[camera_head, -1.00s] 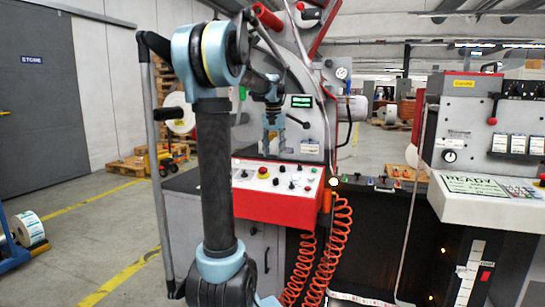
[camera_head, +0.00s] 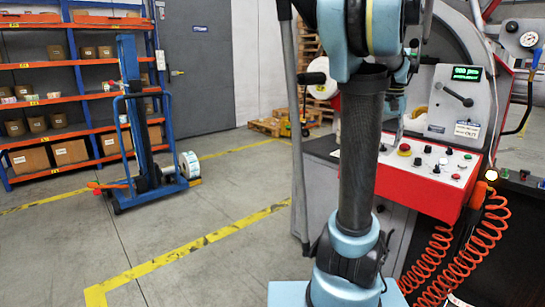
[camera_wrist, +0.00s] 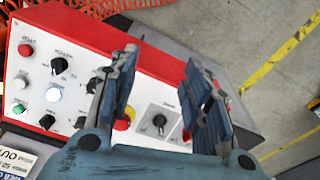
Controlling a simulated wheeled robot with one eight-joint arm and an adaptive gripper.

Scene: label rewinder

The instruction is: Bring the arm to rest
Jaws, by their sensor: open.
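My gripper (camera_wrist: 160,98) shows in the wrist view with its two blue fingers apart and nothing between them. Beyond the fingers is the red and white control panel (camera_wrist: 72,62) with knobs and buttons. I cannot tell how far the fingertips are from it. In the head view my arm stands upright in front of the machine and its upper joint is cut off by the top edge. The gripper itself is mostly hidden there behind the arm.
The red control panel (camera_head: 420,188) and coiled orange hoses (camera_head: 465,250) are close to the right of my arm. A blue lift cart (camera_head: 140,150) and an orange shelf rack (camera_head: 70,100) stand at the left. The floor (camera_head: 230,190) between is clear, with yellow lines.

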